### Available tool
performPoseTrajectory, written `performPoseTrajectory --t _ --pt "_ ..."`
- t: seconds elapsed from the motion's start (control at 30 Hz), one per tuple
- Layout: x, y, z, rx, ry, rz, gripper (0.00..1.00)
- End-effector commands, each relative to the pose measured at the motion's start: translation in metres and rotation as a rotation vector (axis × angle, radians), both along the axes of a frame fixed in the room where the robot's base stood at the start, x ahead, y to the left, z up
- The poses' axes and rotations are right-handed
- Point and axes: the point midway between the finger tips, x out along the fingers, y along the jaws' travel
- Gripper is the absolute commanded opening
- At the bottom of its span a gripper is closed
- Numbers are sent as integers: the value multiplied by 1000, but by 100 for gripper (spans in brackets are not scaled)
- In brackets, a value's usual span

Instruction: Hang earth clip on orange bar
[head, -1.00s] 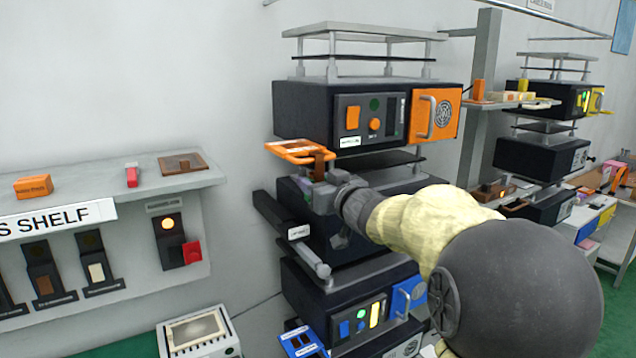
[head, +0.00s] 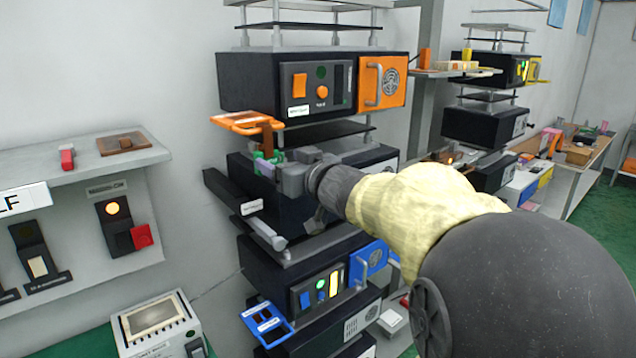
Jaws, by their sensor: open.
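The orange bar (head: 240,119) is a flat, open orange frame sticking out to the left below the upper black unit. A brown hooked piece (head: 268,134), which looks like the earth clip, is at the bar's right end and seems to overlap it. I cannot tell whether its weight rests on the bar. My gripper (head: 264,163) is open just below the brown piece, seen from behind. Green and pale purple parts show at its tip. Whether the jaws still touch the clip is hidden.
The upper black unit with an orange panel (head: 382,83) stands just above my gripper. A dark rail with a grey handle (head: 262,236) juts out below it. A blue frame (head: 266,322) sits lower down. A shelf (head: 118,150) is at the left, with open space between.

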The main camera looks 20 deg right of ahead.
Motion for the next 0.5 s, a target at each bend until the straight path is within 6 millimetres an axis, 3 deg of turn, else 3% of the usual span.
performPoseTrajectory --t 0.3,0.5 --pt "-62 -21 0 -1 -3 -3 70" --pt "-92 -31 -1 0 -1 -3 70"
